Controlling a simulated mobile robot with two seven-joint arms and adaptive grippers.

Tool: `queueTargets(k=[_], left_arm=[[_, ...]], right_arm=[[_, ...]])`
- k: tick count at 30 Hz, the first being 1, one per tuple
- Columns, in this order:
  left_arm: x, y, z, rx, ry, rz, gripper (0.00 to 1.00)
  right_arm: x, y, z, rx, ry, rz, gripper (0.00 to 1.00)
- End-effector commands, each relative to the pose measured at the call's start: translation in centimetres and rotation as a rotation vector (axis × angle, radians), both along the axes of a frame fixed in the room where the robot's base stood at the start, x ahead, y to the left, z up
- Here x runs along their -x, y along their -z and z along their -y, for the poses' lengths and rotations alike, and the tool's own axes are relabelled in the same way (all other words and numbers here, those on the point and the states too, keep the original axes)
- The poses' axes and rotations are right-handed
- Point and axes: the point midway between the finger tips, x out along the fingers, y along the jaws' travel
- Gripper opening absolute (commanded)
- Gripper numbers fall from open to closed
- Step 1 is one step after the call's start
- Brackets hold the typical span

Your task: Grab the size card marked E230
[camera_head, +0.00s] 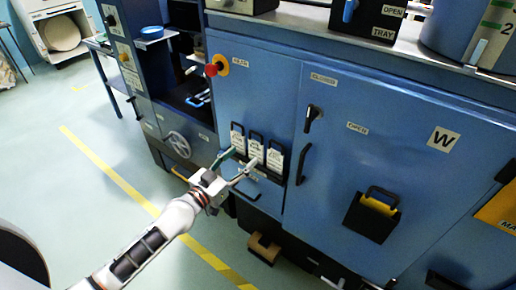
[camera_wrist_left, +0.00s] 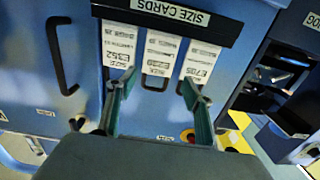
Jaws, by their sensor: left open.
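Three white size cards stand side by side in a black holder (camera_wrist_left: 165,22) on the blue cabinet front. The middle card (camera_wrist_left: 160,55) seems to be marked E230, though its lower print is hard to read. The card on its left (camera_wrist_left: 119,45) reads E352 and the one on its right (camera_wrist_left: 201,60) appears to read E705. The middle card also shows in the head view (camera_head: 256,142). My left gripper (camera_wrist_left: 157,88) is open, its fingers on either side of the middle card's end, with nothing held. Contact cannot be told. My right gripper is not in view.
A black door handle (camera_head: 304,164) is right of the cards. A red knob (camera_head: 212,70) sits above left and a handwheel (camera_head: 179,144) lower left. A black pocket with a yellow insert (camera_head: 372,213) hangs further right. Open floor lies to the left.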

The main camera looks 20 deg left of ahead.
Motion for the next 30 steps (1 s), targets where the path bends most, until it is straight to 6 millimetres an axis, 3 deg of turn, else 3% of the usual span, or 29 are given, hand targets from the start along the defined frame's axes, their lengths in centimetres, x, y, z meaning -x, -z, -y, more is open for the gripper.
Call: queueTargets(k=[14,23,27,30], left_arm=[[-5.3,0.7,2.3,0.001,0.000,0.000,0.51],[-5.8,0.6,2.5,0.000,0.000,-0.001,0.51],[-5.8,0.7,2.5,0.000,0.000,-0.001,0.21],[-5.8,0.6,2.5,0.000,0.000,0.000,0.21]], right_arm=[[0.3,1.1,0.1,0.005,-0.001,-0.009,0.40],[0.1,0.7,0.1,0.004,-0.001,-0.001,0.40],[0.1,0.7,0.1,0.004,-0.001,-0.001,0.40],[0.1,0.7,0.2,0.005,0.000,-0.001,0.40]])
